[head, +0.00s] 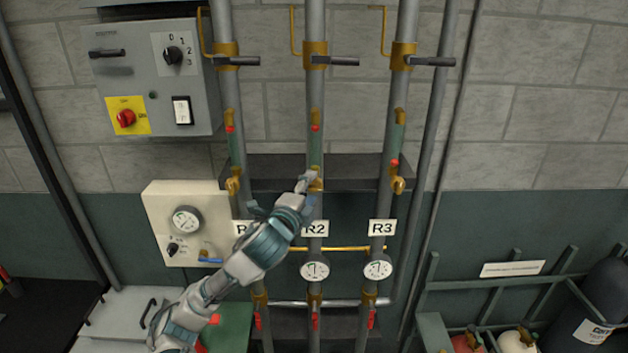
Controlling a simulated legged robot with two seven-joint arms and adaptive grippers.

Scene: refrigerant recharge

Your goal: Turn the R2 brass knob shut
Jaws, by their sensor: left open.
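The R2 label (315,229) is on the middle of three vertical pipes, above a round gauge (315,267). The R2 brass knob (316,184) is at the lower end of the green sight tube (315,150) and is partly hidden by my left gripper (305,181). The gripper reaches up from the lower left, with its fingertips at the knob. It is open; I cannot tell whether the fingers touch the knob. My right gripper is not in view.
The R1 pipe and its brass knob (233,183) stand left, partly behind my arm. The R3 knob (397,184) is to the right. A grey control box (150,80) and a cream gauge box (160,215) are at left. A rack with cylinders (603,290) stands lower right.

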